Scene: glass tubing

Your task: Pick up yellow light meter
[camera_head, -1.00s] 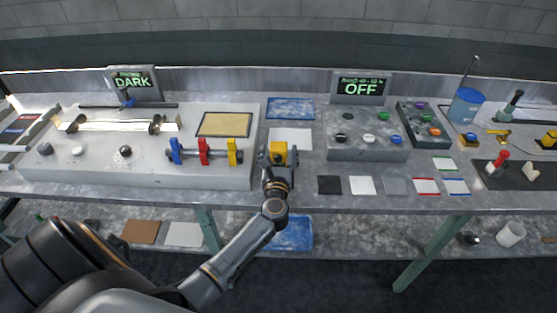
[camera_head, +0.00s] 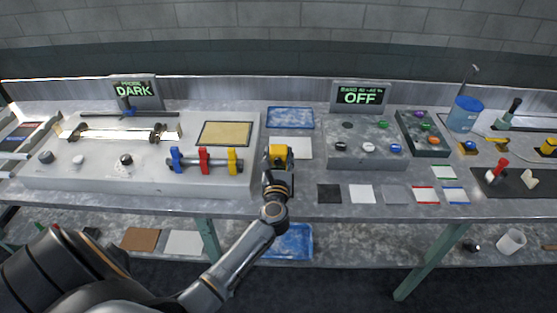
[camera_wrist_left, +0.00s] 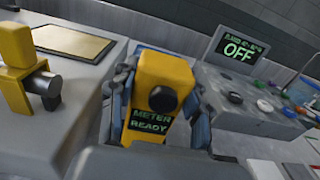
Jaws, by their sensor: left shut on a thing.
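The yellow light meter (camera_head: 279,153) is at the middle of the bench in the head view, in front of the white sheet. In the left wrist view the meter (camera_wrist_left: 163,85) is upright, with a dark round sensor and a small screen reading METER READY. My left gripper (camera_head: 277,160) is shut on the meter, with a finger on each side of it; the fingers also show in the left wrist view (camera_wrist_left: 160,105). Whether the meter's base touches the bench is hidden. My right gripper is not in view.
Left of the meter is a grey apparatus block (camera_head: 100,185) with blue, red and yellow clamps (camera_head: 204,161). Right is a button panel (camera_head: 366,160) under an OFF display (camera_head: 360,96). Flat sample squares (camera_head: 362,194) lie on the front bench. A blue tray (camera_head: 290,117) lies behind.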

